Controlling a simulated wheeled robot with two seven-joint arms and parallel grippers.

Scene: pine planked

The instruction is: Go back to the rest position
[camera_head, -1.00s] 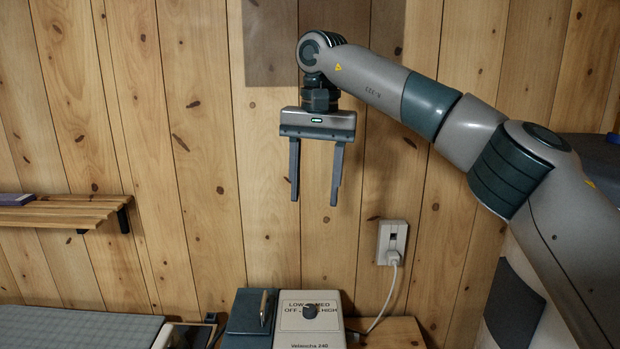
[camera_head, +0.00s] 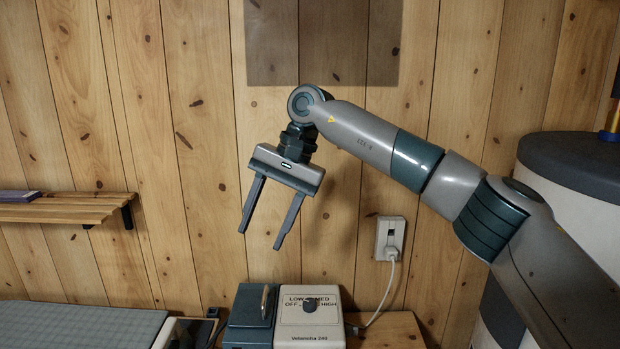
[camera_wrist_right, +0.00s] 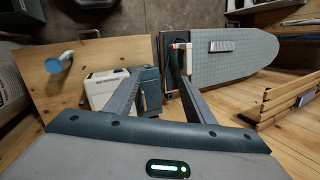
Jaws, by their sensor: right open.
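My right gripper (camera_head: 261,220) hangs in front of the planked wall in the head view, open and empty, tilted with its fingers pointing down and to the left. It is above the box with the dial and apart from it. In the right wrist view its two fingers (camera_wrist_right: 164,100) are spread, with nothing between them held. My left gripper does not show in either view.
Below are a white box with a dial (camera_head: 310,325) and a dark green box (camera_head: 250,318). A grey-green gridded board (camera_head: 75,328) lies at lower left. A slatted wooden shelf (camera_head: 62,210) is on the wall. A cord runs from an outlet (camera_head: 389,240).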

